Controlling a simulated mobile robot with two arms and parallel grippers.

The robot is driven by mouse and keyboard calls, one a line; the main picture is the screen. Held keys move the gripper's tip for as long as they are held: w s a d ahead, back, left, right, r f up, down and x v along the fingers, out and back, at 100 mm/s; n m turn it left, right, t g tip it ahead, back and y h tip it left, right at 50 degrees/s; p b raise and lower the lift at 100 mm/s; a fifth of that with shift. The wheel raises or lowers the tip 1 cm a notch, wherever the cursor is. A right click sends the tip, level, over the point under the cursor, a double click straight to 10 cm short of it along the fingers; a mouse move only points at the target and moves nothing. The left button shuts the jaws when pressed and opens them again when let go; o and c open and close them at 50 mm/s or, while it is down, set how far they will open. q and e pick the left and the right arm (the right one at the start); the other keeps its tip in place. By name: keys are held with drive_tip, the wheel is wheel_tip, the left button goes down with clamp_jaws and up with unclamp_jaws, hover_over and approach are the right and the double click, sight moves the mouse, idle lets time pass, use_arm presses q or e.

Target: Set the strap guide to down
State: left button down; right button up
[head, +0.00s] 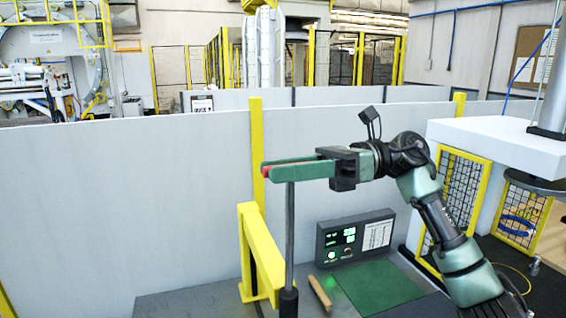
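A thin grey upright post (290,235) rises from a black base (288,302) on the dark bench. It looks like the lever of the strap guide, but I see no label on it. My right gripper (275,170) reaches in from the right at the top of this post. Its long green fingers lie nearly level, one close beside the other. A small red part (266,172) shows at the fingertips. The fingers hide the post's top, so I cannot tell whether they are closed on it. My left gripper is out of view.
A yellow guard frame (261,250) stands just behind the post. A control box (354,238) with green displays, a green mat (376,287) and a wooden-coloured bar (319,293) are on the bench to the right. A grey partition (130,200) closes off the back.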

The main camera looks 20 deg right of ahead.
drive_tip(key=shift+c, duration=0.4)
clamp_jaws()
idle(1.1)
